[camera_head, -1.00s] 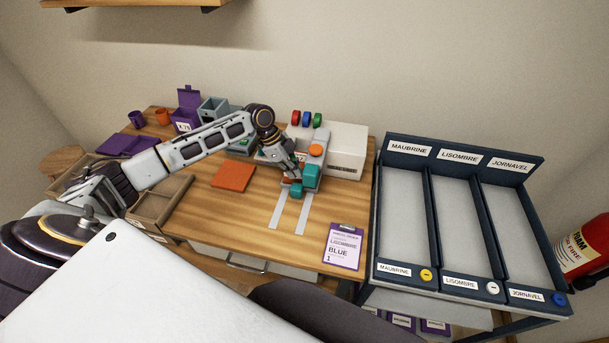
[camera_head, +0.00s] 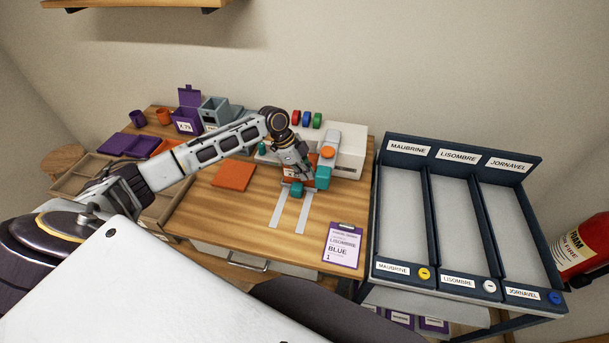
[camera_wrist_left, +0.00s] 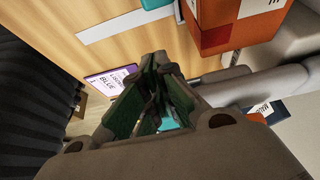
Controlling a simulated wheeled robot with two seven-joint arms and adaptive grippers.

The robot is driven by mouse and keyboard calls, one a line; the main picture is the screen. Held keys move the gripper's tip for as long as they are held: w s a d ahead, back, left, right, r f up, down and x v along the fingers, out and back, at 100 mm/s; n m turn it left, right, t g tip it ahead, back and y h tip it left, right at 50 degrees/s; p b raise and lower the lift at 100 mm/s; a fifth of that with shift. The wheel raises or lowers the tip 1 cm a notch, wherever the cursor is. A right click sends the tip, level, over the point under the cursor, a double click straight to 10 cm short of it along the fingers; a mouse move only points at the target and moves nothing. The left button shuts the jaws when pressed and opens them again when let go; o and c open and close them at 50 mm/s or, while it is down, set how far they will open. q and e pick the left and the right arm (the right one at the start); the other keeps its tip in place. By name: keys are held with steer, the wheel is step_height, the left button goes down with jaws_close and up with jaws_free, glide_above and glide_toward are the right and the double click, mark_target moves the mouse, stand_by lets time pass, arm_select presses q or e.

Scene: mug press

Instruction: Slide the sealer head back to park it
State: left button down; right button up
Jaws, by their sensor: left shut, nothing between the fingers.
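The sealer head (camera_head: 329,138) is a grey arm with an orange round top piece and a teal block (camera_head: 322,177) at its front end. It extends forward from the white sealer body (camera_head: 350,155) at the back of the wooden table. My left gripper (camera_head: 304,173) is low, just left of the teal block. I cannot tell if they touch. In the left wrist view its dark green fingers (camera_wrist_left: 150,92) are closed with nothing held; a bit of teal shows behind them. A second teal piece (camera_head: 297,188) sits by the pale strips. My right gripper is out of view.
A purple-topped order card (camera_head: 343,246) lies at the front right of the table, and an orange mat (camera_head: 233,175) lies left. A blue rack (camera_head: 379,215) with three lanes stands to the right. The front middle of the table is largely clear.

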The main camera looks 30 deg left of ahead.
mark_target(318, 170)
arm_select(q)
steer(key=shift+w+d+p, duration=0.25)
steer(key=shift+d, duration=0.65)
steer(key=shift+w+d+p, duration=0.2)
steer(key=shift+d, duration=0.7)
steer(key=shift+w+d, duration=0.2)
steer(key=shift+d, duration=0.5)
steer(key=shift+w+d, duration=0.15)
steer(key=shift+d, duration=0.5)
steer(key=shift+p, duration=0.3)
steer(key=shift+a, duration=0.1)
steer(key=shift+s+a+p, duration=0.2)
steer(key=shift+a+p, duration=0.15)
steer(key=shift+a, duration=0.35)
steer(key=shift+s+a+p, duration=0.2)
steer(key=shift+a+p, duration=0.15)
steer(key=shift+a, duration=0.3)
steer(key=shift+r, duration=0.15)
steer(key=shift+r, duration=0.2)
steer(key=shift+r+p, duration=0.95)
steer(key=shift+r, duration=3.25)
